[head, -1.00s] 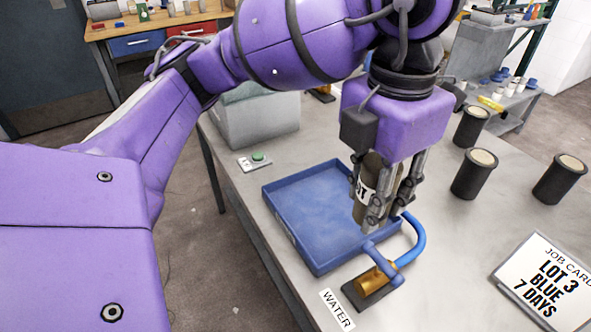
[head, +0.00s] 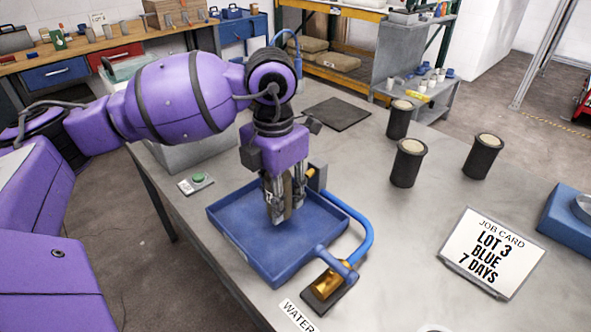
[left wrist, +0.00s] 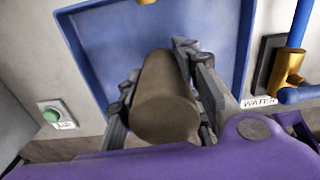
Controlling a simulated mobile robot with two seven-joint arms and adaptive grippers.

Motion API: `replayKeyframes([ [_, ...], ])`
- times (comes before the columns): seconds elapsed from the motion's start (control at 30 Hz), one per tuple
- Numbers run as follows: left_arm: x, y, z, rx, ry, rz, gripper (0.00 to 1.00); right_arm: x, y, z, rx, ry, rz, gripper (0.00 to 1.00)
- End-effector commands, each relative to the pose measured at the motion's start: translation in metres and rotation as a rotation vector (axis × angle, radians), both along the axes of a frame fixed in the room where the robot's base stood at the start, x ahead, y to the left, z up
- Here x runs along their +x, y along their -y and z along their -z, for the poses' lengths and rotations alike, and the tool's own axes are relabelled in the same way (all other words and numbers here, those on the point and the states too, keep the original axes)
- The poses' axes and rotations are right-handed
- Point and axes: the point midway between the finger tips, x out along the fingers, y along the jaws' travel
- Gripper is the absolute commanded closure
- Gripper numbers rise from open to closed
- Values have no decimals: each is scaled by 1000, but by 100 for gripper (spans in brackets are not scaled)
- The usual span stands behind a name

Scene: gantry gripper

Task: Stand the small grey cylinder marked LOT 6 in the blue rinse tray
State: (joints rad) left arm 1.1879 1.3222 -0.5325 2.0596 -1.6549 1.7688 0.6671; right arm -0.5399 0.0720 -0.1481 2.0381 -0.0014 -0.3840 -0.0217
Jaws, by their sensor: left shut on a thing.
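My left gripper (head: 280,212) is shut on a grey-brown cylinder (head: 288,190) and holds it upright over the blue rinse tray (head: 243,238). The fingers hide most of the cylinder and its label, so the lot number cannot be read. In the left wrist view the cylinder (left wrist: 165,100) sits between the fingers, with the tray (left wrist: 225,45) behind it. I cannot tell whether its base touches the tray floor. My right gripper is not in view.
A blue pipe and brass tap (head: 328,284) stand at the tray's right side. A green button (head: 198,178) is on its left. Three dark cylinders (head: 408,163) stand further right, behind a job card (head: 490,250) reading LOT 3 BLUE 7 DAYS.

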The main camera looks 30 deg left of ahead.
Motion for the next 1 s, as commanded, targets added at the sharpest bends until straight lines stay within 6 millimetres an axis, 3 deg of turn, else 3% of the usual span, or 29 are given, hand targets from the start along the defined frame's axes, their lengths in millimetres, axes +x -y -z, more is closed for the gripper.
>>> replayKeyframes([
  [0.1, -1, 0, 14, -1, 0, 1, 100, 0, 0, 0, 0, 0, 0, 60],
  [0.47, 0, 0, 18, 0, 1, 1, 100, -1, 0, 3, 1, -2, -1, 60],
  [0.5, -1, 0, 20, 0, -1, 0, 66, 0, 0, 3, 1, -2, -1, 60],
  [0.63, -1, 0, 19, 0, 0, 0, 49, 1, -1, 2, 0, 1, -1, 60],
  [1.0, -1, 0, 14, 0, 1, 0, 48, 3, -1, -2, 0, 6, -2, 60],
])
